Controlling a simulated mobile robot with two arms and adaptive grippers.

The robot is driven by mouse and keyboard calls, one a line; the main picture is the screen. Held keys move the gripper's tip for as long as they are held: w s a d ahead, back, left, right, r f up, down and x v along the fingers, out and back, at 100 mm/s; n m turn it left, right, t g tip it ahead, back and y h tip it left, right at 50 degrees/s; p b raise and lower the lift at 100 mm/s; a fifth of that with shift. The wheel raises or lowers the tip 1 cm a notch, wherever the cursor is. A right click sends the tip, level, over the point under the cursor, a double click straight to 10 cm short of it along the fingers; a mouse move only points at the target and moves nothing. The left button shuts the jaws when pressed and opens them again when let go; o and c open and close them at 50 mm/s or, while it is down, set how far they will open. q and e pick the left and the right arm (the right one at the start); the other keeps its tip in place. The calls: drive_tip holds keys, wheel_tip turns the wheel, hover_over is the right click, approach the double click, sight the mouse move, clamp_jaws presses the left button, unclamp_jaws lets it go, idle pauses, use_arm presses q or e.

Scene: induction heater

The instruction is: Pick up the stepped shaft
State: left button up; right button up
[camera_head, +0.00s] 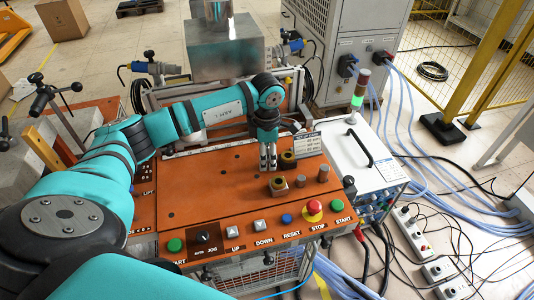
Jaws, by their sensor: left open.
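My left gripper (268,163) points down above the orange worktop, with its fingers close together in the picture and nothing visible between them. Several small metal parts stand just right of it and below it. A brown upright cylinder (323,174) stands at the right, a smaller one (300,181) stands left of it, and a brass-topped part (288,159) is nearest the gripper. A block-like part (278,185) stands below the fingertips in the picture. I cannot tell for sure which is the stepped shaft. My right gripper is not in view.
The orange worktop (215,185) has clear room left of the parts. Buttons line its front edge, including a red stop button (314,208). A small sign (304,146) stands behind the parts. A white box with a black handle (370,150) is at the right.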

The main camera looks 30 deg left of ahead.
use_arm(q)
drive_tip(key=shift+f, duration=0.95)
drive_tip(key=shift+r, duration=0.1)
clamp_jaws()
